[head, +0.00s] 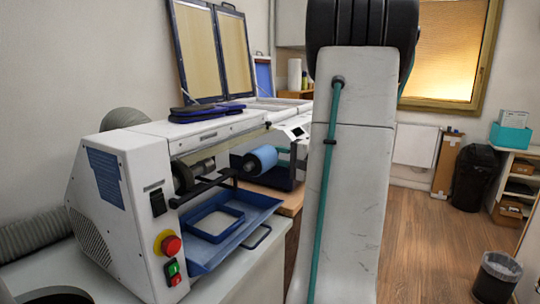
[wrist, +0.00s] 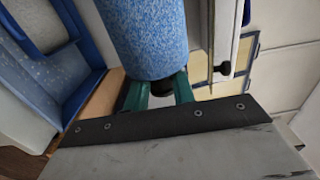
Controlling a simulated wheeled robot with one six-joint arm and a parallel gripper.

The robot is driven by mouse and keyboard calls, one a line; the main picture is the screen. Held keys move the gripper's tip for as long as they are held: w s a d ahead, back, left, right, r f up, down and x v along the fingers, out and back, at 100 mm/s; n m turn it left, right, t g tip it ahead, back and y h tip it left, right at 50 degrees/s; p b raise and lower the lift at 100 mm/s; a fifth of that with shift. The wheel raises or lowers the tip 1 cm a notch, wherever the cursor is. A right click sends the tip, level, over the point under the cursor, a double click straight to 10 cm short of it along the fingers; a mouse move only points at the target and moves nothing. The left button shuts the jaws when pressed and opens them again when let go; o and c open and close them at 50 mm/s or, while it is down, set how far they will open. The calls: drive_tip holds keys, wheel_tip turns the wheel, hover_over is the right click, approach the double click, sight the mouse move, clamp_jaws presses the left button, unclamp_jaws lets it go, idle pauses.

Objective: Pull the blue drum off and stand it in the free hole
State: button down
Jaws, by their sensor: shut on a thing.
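The blue drum (head: 262,160) is a speckled blue cylinder lying on its side at the right of the white machine (head: 130,200). In the head view its dark end faces the machine's dark spindle parts (head: 185,177); I cannot tell whether it still touches them. In the wrist view the drum (wrist: 147,35) fills the upper middle. My gripper (wrist: 160,88) has its two green fingers shut on the dark hub at the drum's near end. In the head view my arm hides most of the gripper. I cannot make out the free hole.
A blue tray (head: 262,203) juts from the machine below the spindle, and shows at the left of the wrist view. The machine's front has a red stop button (head: 171,246). Dark blue pads (head: 205,112) lie on its top. Open wooden floor (head: 425,235) lies to the right.

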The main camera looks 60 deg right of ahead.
drive_tip(key=shift+s+d, duration=0.2)
drive_tip(key=shift+s, duration=2.3)
